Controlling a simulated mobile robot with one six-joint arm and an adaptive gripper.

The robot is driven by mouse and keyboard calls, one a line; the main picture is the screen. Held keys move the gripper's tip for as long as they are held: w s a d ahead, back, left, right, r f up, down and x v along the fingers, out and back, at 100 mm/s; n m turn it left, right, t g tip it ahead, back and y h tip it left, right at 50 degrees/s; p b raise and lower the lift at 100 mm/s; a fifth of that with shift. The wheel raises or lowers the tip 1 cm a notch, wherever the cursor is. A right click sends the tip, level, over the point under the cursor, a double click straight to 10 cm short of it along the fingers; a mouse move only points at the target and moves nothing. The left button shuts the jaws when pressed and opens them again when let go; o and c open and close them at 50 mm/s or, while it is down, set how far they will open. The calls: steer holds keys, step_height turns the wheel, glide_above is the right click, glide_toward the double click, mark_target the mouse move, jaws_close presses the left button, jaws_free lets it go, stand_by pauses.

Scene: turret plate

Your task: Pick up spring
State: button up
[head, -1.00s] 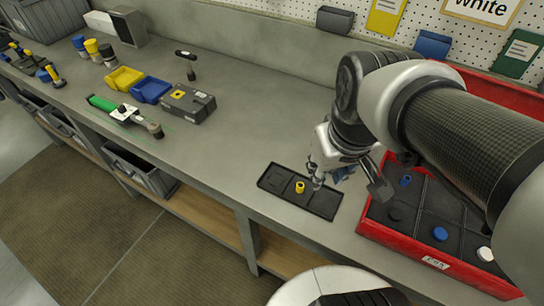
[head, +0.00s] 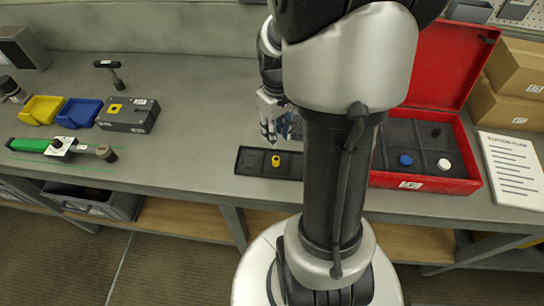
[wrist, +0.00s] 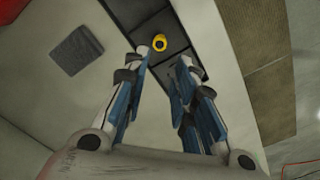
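I cannot clearly make out a spring in either view. A small yellow round piece with a dark centre (head: 276,161) stands in a shallow black tray (head: 252,163) on the bench; it also shows in the wrist view (wrist: 160,42). My gripper (head: 273,138) hangs above the tray, close to the yellow piece. In the wrist view my gripper (wrist: 165,60) has its fingers apart with nothing between them. The yellow piece appears just beyond the fingertips. My arm hides the right part of the tray in the head view.
An open red case (head: 425,185) right of my arm holds a blue cap (head: 405,160), a white cap (head: 443,164) and a dark piece. Yellow (head: 42,109) and blue (head: 79,112) bins, a dark grey box (head: 128,115) and a green-handled tool (head: 30,145) lie left. Bench between is clear.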

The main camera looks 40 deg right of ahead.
mark_target(276, 158)
step_height(276, 158, down, 13)
steer(key=b, duration=0.4)
steer(key=shift+f, duration=0.1)
steer(key=c, duration=0.6)
